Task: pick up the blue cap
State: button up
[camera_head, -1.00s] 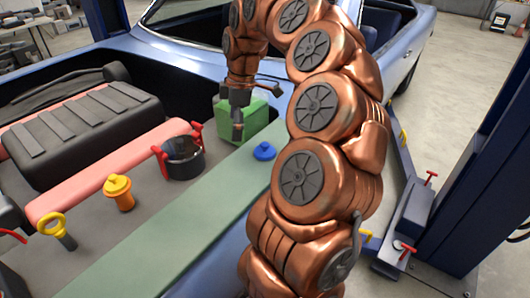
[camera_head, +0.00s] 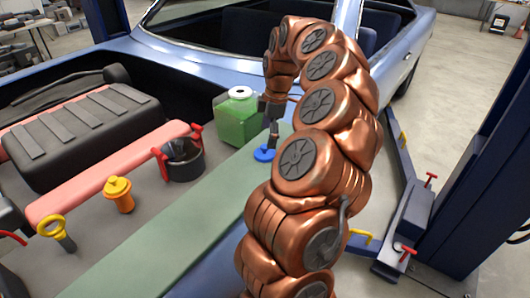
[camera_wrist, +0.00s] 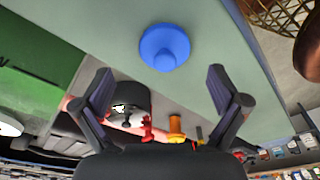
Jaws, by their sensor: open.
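The blue cap (camera_head: 264,154) is a round disc with a raised knob, lying on the green strip (camera_head: 135,255) along the car's edge. In the wrist view the blue cap (camera_wrist: 165,47) sits at upper centre, beyond the fingertips and between their lines. My gripper (camera_head: 273,143) is just above the cap in the head view and hides part of it. In the wrist view my gripper (camera_wrist: 160,82) has its two dark fingers spread wide with nothing between them. I cannot tell the exact height of the fingertips above the cap.
A green container (camera_head: 238,122) with a white lid stands close to the left of the cap. A black pot with red handles (camera_head: 183,162), an orange-yellow piece (camera_head: 119,195) and a yellow ring handle (camera_head: 56,232) stand farther left. The strip's near part is clear.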

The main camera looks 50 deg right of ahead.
aim_at(265, 146)
jog(key=shift+a+f, duration=0.3)
jog(key=shift+f, duration=0.3)
jog(key=shift+a+f+p, duration=0.15)
jog(key=shift+f+p, duration=0.2)
jog(key=shift+f, duration=0.5)
jog(key=shift+a+f+p, duration=0.15)
jog(key=shift+f+p, duration=0.15)
jog(key=shift+f, duration=0.55)
jog(key=shift+w, duration=0.1)
jog(key=shift+c, duration=0.4)
jog(key=c, duration=1.1)
